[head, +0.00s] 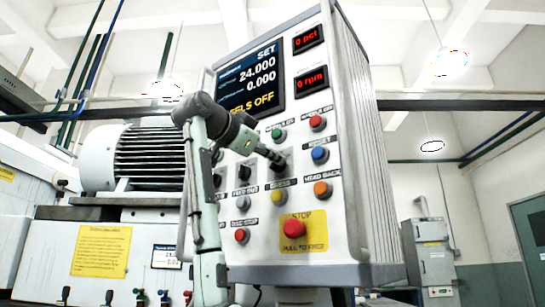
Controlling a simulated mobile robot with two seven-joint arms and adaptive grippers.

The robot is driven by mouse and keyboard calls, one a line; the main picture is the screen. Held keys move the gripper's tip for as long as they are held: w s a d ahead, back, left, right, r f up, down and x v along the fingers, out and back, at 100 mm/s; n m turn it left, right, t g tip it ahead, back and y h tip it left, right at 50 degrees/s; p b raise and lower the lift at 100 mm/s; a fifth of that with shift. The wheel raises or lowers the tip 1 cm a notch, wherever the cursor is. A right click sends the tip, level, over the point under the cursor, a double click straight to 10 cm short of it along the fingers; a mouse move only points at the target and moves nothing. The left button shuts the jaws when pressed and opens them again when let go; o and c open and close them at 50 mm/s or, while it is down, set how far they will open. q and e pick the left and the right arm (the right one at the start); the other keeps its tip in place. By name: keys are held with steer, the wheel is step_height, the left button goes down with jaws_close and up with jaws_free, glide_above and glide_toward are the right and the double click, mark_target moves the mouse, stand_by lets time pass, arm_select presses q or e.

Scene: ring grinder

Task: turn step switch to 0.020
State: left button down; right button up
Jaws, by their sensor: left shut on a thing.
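The grey control panel (345,225) stands tilted in the middle of the head view. My left gripper (277,159) is at the panel face, shut on a dark rotary knob in the middle row, right of the other black knobs. The gripper covers most of this knob, and I cannot read its label or pointer position. Another black knob (244,172) shows to its left. The panel screen (252,82) reads SET 24.000 and 0.000, with yellow text partly hidden by my arm. My right gripper is not in view.
Near the gripper are a green button (276,133), a red button (317,122), a blue button (320,154), a yellow button (278,197) and an orange button (321,188). A red stop button (295,229) sits lower. A ribbed motor (150,155) stands at left.

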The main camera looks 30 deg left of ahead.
arm_select(q)
steer(key=shift+f+m, duration=0.1)
steer(key=shift+m, duration=0.5)
steer(key=shift+d, duration=0.1)
steer(key=c, duration=1.6)
jaws_free()
steer(key=shift+s, duration=0.15)
steer(key=s, duration=1.1)
steer(key=shift+s+a, duration=0.2)
steer(key=shift+s, duration=0.2)
